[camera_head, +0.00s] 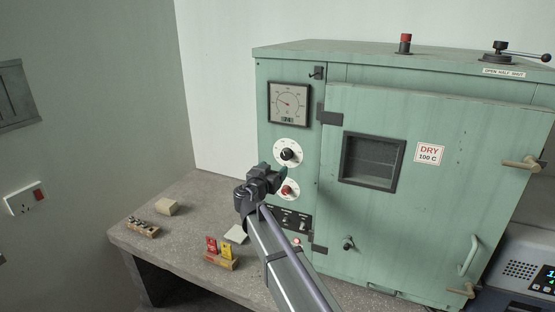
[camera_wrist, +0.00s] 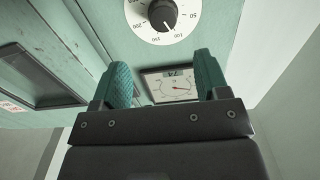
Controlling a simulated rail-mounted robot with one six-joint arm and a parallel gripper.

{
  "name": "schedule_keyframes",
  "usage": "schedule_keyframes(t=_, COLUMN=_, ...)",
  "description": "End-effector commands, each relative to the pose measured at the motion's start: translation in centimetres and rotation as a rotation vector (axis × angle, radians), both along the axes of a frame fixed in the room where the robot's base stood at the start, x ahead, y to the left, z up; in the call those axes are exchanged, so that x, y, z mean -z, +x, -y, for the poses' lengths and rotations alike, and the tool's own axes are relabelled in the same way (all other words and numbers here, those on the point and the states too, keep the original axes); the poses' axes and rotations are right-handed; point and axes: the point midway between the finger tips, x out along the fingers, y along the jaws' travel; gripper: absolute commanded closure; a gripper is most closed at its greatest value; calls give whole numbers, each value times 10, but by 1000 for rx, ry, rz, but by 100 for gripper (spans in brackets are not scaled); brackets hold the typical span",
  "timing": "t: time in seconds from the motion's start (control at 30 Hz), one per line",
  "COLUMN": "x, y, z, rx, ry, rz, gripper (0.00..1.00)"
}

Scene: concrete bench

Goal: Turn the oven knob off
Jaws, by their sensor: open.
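The green oven (camera_head: 275,225) carries a black knob (camera_head: 287,154) on a white round dial, with a red knob (camera_head: 288,190) on a second white dial below it. In the wrist view the black knob (camera_wrist: 162,14) is at the top, cut by the edge, with a white pointer line and numbers around it. My gripper (camera_head: 281,174) is in front of the oven panel, near the two dials. In the wrist view its teal fingers (camera_wrist: 162,70) are spread with nothing gripped. The black knob lies beyond the fingertips; I cannot tell the gap exactly.
A square gauge (camera_head: 289,103) sits above the dials and shows between the fingers in the wrist view. Right of the panel is the shut door with a window (camera_head: 373,160) and handle (camera_head: 521,163). Small blocks and red and yellow items (camera_head: 220,250) lie on the bench (camera_head: 180,235).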

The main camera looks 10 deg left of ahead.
Motion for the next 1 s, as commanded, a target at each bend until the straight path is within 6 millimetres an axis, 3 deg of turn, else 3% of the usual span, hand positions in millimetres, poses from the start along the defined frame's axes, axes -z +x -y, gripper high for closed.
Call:
schedule_keyframes(t=0.3, x=0, y=68, z=19, rx=4, ry=-1, rz=-1, gripper=32)
schedule_keyframes(t=0.43, x=0, y=89, z=27, rx=3, ry=-2, rz=-2, gripper=32)
schedule_keyframes(t=0.8, x=1, y=99, z=31, rx=2, ry=-1, rz=-3, gripper=33)
schedule_keyframes(t=1.0, x=1, y=99, z=31, rx=2, ry=-1, rz=-3, gripper=52)
